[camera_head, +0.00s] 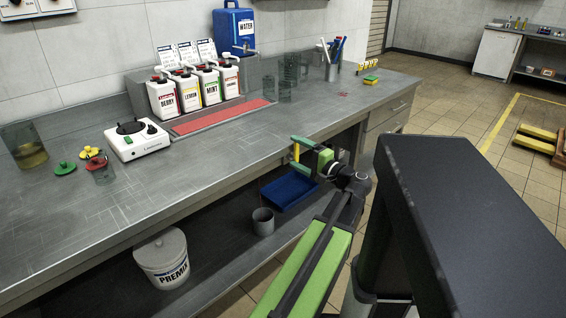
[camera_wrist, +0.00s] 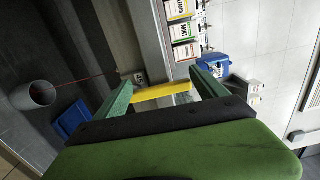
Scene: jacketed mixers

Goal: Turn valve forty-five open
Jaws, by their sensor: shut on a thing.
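My gripper (camera_head: 303,150) is in front of the bench's front edge, above the blue tray. It is shut on a yellow bar (camera_wrist: 160,90), which spans between the two green fingers in the wrist view. I cannot tell whether the bar is a valve handle or a loose piece.
Labelled pump bottles (camera_head: 207,85) stand behind a red mat (camera_head: 222,117) on the bench (camera_head: 215,160). A white hotplate (camera_head: 137,140) stands left. Below are a blue tray (camera_head: 289,192), a grey cup (camera_head: 263,222) and a PREMIX bucket (camera_head: 163,259). The bench's front middle is clear.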

